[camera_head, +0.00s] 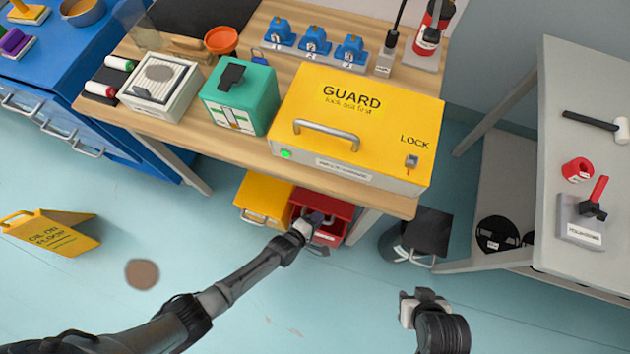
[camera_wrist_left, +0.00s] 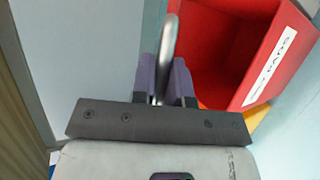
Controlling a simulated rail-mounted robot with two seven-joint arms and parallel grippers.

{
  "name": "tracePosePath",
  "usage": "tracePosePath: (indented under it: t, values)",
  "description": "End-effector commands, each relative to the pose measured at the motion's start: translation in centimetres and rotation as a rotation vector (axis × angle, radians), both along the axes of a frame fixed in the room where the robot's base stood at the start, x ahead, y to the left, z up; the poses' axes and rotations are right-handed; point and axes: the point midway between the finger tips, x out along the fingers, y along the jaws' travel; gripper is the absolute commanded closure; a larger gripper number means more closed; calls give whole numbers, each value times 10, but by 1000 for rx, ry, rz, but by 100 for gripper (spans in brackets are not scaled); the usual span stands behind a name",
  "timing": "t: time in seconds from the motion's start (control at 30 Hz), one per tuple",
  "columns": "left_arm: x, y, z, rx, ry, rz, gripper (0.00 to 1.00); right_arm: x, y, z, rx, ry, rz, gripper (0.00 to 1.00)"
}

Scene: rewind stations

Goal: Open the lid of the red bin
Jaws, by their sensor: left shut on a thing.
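The red bin (camera_head: 337,208) stands on the floor under the wooden bench, to the right of a yellow bin. My left gripper (camera_head: 313,219) reaches to its front. In the left wrist view the purple fingers (camera_wrist_left: 164,82) are shut on a curved metal handle (camera_wrist_left: 169,42). The red bin (camera_wrist_left: 257,50) fills the upper right there, with its hollow inside and a white label on one wall showing. The lid's full outline and angle are hard to tell, as my gripper covers part of the bin. My right gripper (camera_head: 424,297) is away at the lower right; its fingers do not show clearly.
The yellow bin (camera_head: 264,198) is close on the left. The bench, with a yellow guard box (camera_head: 360,120), overhangs both bins. A dark pedal bin (camera_head: 427,232) stands to the right. A yellow floor sign (camera_head: 52,232) and a brown patch (camera_head: 142,273) are on the left floor.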

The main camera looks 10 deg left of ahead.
Motion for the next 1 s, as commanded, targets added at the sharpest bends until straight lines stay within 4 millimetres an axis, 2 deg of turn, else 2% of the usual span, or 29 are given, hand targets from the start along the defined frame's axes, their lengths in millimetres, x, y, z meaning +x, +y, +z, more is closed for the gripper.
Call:
tracePosePath:
  t: [0.13,0.57,0.6,0.8,1.0]
  values:
    - [5,-1,7,-2,-4,1,100,0,-1,4,-2,1,2,57]
    - [6,-1,7,-1,-4,2,100,0,1,4,3,0,-2,57]
    - [6,-1,7,-1,-4,2,82,0,1,4,4,1,-3,57]
    - [6,-1,7,-1,-3,1,63,0,2,4,8,1,-6,57]
    - [5,-1,7,-1,-2,0,61,0,2,4,8,1,-6,57]
